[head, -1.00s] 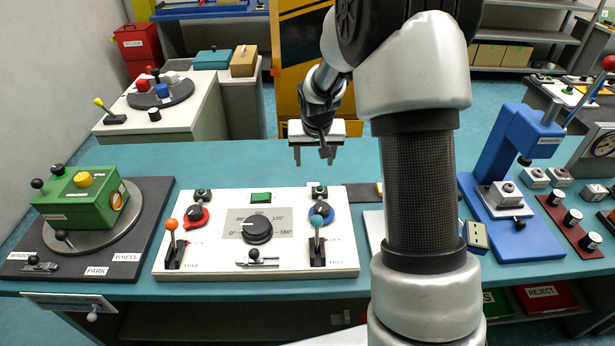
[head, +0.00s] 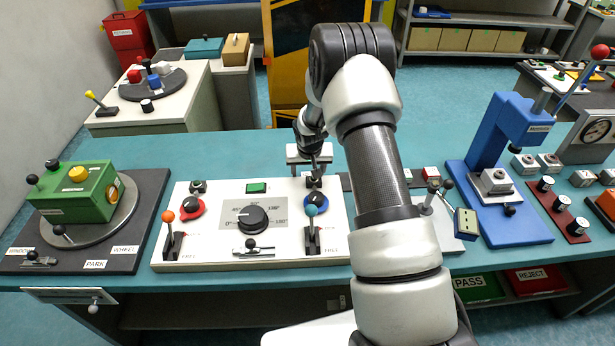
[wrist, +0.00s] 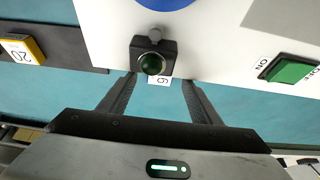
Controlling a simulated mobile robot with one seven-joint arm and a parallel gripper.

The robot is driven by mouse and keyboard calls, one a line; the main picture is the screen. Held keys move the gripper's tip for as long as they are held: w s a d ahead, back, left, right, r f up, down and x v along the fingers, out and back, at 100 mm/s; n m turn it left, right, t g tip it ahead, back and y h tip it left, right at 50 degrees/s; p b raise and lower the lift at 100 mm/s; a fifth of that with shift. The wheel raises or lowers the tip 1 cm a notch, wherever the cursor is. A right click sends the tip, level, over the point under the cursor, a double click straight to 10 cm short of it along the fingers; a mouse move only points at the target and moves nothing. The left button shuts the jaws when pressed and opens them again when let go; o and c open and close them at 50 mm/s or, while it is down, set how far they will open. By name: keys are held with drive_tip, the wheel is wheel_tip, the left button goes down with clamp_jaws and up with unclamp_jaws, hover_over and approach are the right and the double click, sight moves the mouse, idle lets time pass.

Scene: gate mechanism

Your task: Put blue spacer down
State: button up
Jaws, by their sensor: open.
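I cannot make out a separate blue spacer in either view. A blue disc (head: 316,201) with a black knob on it is at the right of the white panel; its edge shows in the wrist view (wrist: 153,3). My gripper (head: 313,176) is low at the panel's back right edge. In the wrist view my gripper (wrist: 158,79) is open, with nothing held between its fingers. A dark block with a green round lens (wrist: 152,62) is just beyond the fingertips, with a small number label at its near side.
A yellow block marked 20 (wrist: 22,48) lies on a dark strip beside the panel. A blue press (head: 510,140) stands at the right. Bare table lies behind the panel.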

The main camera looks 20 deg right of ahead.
drive_tip(key=shift+x, duration=0.9)
drive_tip(key=shift+c, duration=0.5)
drive_tip(key=c, duration=1.2)
drive_tip(key=shift+r, duration=0.15)
